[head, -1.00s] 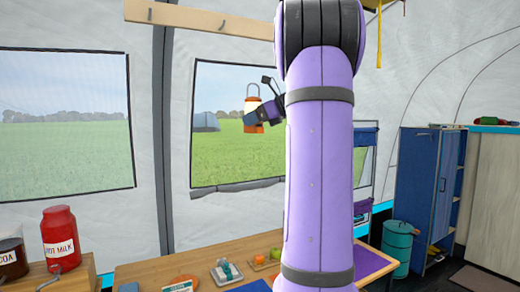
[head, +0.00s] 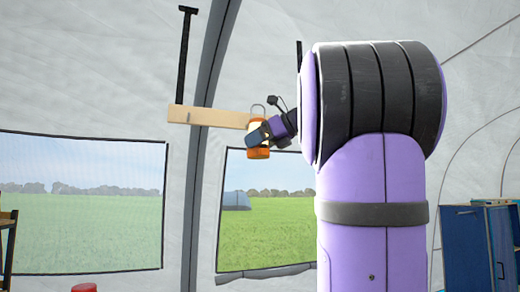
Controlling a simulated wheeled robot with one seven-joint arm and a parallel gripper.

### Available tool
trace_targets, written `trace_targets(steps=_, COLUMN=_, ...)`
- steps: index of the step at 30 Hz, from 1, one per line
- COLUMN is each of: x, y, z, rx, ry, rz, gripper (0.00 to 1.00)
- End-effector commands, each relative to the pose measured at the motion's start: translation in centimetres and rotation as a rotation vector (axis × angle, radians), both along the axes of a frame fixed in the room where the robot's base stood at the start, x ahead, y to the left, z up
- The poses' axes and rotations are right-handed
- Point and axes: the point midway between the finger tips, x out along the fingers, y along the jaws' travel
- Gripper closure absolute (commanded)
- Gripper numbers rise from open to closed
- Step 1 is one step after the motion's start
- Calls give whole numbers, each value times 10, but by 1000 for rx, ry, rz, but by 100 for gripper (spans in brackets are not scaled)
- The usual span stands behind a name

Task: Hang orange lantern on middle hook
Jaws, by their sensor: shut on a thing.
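The orange lantern (head: 257,153) is near the centre of the head view, upright or nearly so, with its wire handle loop above it. My gripper (head: 264,133) is shut on the lantern's body, coming from the right and covering part of it. The wooden beam (head: 207,116) hangs from dark straps at the left. The lantern and its handle overlap the right part of the beam in the picture; I cannot tell the depth between them. No hook shows clearly; the beam's right part is hidden behind the lantern and my arm.
A dark strap (head: 184,60) holds the beam's left end. Tent windows (head: 80,200) and a dark tent pole (head: 210,100) stand behind. A blue cabinet (head: 492,245) is at the far right. A red lid (head: 84,288) shows at the bottom left.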

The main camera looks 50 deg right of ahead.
Motion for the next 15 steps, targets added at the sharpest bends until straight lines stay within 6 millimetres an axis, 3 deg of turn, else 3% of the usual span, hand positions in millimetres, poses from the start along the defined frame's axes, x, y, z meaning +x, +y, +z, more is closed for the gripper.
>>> trace_targets(steps=15, x=21, y=-13, z=-2, rx=-1, ry=-1, rz=0, gripper=79)
